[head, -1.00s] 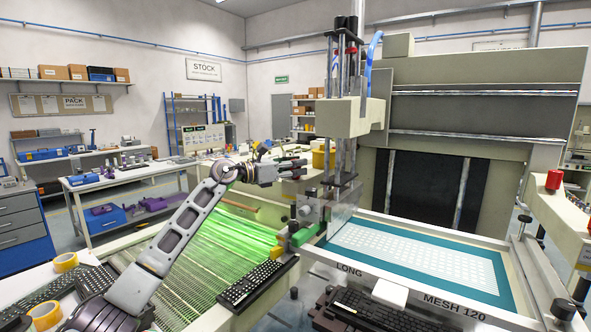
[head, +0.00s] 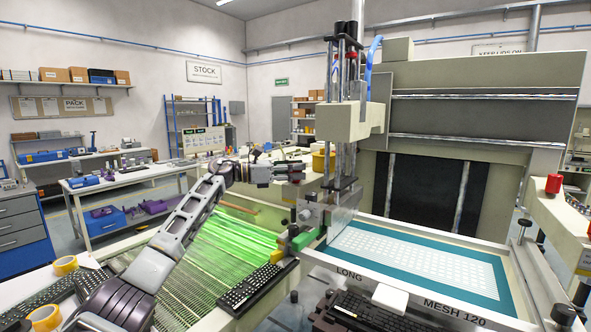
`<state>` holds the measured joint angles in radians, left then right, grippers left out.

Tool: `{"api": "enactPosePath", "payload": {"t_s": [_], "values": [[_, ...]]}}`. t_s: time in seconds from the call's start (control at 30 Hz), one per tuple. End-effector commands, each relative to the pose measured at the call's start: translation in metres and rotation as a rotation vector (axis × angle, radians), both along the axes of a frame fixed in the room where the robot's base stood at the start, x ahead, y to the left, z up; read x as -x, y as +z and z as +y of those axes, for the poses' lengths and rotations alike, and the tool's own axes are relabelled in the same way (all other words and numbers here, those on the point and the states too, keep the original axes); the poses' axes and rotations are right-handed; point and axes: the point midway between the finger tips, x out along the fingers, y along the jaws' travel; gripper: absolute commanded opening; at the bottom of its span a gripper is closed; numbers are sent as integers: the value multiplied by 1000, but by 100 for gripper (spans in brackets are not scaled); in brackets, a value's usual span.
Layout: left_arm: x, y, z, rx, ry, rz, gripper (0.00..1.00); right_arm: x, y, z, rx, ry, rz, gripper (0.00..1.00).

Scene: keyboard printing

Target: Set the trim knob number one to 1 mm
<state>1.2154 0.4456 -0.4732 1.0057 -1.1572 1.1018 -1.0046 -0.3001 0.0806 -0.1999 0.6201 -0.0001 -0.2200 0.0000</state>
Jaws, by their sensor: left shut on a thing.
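My left gripper (head: 292,172) reaches in from the left, over the green-lit belt, to the left side of the print head. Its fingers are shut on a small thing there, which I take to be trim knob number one. The fingers hide most of it, and no scale or reading on it can be made out. My right gripper is not in view.
The print head (head: 352,118) stands close to the right of my fingers on metal rods. The teal-edged screen (head: 420,237) lies to the right. A keyboard (head: 250,289) sits at the belt's (head: 190,262) front right. Another dark keyboard (head: 370,312) is below the screen frame.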

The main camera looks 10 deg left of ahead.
Motion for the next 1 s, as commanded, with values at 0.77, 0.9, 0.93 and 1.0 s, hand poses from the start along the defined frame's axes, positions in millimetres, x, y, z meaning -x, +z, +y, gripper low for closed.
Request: {"api": "enactPosePath", "payload": {"t_s": [0.77, 0.9, 0.93, 1.0], "values": [[-1, 3, 1, 1, -169, 0, 7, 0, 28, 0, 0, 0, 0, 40], [-1, 3, 0, 0, -195, 1, 7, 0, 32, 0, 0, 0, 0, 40], [-1, 3, 0, 0, -200, 0, 7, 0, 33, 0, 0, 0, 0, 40], [-1, 3, 1, 0, -209, 0, 7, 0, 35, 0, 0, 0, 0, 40]]}}
